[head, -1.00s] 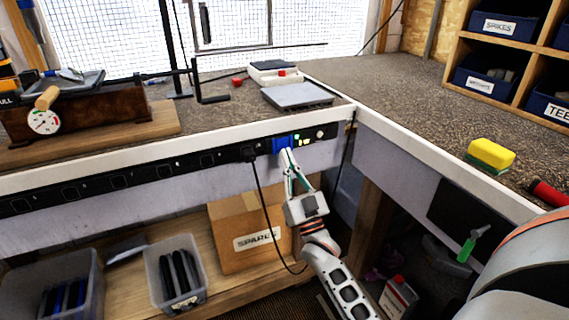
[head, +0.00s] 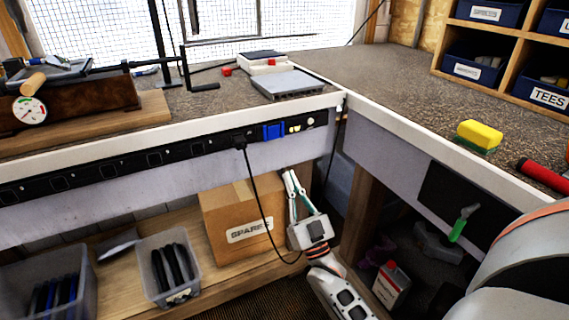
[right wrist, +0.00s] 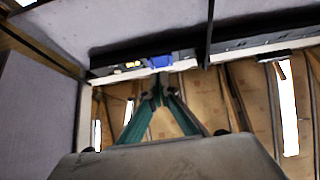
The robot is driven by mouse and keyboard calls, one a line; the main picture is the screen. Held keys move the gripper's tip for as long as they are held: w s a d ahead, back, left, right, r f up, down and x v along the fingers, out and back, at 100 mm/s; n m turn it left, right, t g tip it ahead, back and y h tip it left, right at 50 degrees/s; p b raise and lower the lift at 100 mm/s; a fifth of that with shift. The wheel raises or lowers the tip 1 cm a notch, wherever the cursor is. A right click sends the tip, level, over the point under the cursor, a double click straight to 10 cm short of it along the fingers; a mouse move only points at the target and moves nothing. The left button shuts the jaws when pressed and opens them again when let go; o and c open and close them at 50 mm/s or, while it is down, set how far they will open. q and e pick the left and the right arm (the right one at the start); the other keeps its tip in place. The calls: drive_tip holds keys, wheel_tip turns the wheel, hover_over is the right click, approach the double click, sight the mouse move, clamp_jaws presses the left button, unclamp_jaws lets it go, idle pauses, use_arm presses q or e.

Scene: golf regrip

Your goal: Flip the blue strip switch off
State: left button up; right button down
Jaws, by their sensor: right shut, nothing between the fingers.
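The blue strip switch (head: 273,131) sits near the right end of the black power strip (head: 110,166) on the bench's front edge. Pale and yellowish indicators (head: 294,129) show just right of it, with no green glow. My right gripper (head: 289,174) is shut and empty, pointing up below the strip and in front of the cardboard box, apart from the switch. In the right wrist view the blue switch (right wrist: 160,61) shows beyond the fingertips (right wrist: 160,88). The rocker's exact tilt is too small to tell. My left gripper is not in view.
A black plug and cord (head: 242,143) hang from the strip left of the switch, down past the cardboard box (head: 232,228). The shelf holds bins of grips (head: 165,265). A grey scale (head: 289,84) lies on the bench above. A yellow sponge (head: 480,134) lies at right.

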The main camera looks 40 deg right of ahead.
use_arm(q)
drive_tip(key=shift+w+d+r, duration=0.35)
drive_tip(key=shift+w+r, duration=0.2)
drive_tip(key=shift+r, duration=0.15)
use_arm(e)
drive_tip(key=v, duration=0.4)
drive_tip(key=shift+w+f, duration=0.2)
drive_tip(key=shift+w, duration=0.05)
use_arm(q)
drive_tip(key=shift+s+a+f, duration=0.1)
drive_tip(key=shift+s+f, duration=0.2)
